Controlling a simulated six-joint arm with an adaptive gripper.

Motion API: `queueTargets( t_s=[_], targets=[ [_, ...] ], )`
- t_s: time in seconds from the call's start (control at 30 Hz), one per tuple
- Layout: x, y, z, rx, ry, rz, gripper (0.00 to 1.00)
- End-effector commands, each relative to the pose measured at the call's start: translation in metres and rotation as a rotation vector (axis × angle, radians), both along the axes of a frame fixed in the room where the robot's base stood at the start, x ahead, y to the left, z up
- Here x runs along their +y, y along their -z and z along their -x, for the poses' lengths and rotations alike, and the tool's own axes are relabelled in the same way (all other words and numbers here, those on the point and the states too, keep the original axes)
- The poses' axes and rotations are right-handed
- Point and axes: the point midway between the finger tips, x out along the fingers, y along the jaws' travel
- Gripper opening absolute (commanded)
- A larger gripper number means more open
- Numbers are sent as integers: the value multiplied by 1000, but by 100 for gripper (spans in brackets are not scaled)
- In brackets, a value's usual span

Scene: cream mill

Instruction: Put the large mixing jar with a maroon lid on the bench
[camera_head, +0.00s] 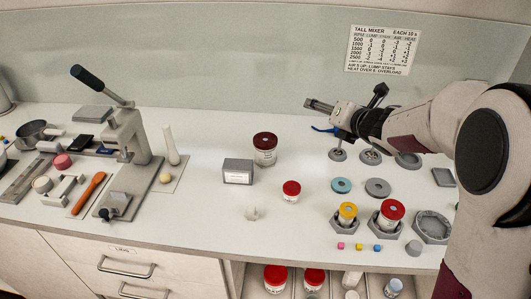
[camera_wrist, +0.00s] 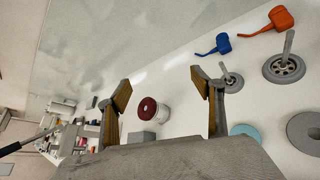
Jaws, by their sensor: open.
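The large mixing jar with a maroon lid (camera_head: 265,149) stands upright on the bench (camera_head: 315,222), behind and right of a grey box. In the wrist view the jar (camera_wrist: 154,115) shows between my fingers but farther off, touching neither. My gripper (camera_head: 318,104) is open and empty, raised above the bench toward the back wall, right of the jar. Its two fingers also show spread apart in the wrist view (camera_wrist: 160,88).
Hexagonal holders with jars (camera_head: 389,215) are at right. A lever press (camera_head: 125,140) stands at left. Bench space between is mostly clear.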

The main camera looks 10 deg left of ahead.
Motion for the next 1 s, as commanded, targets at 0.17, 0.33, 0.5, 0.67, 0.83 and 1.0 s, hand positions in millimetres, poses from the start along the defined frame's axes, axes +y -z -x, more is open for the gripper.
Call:
queueTargets(
  t_s=[0.17,0.33,0.5,0.67,0.83,1.0],
  targets=[
    [29,32,-11,-72,-205,125,67],
    [57,63,-12,-155,-403,227,67],
    [83,94,-7,-249,-596,308,67],
    [99,118,2,-323,-734,354,67],
    [107,130,9,-367,-806,375,67],
    [109,131,10,-376,-818,378,67]
  ],
)
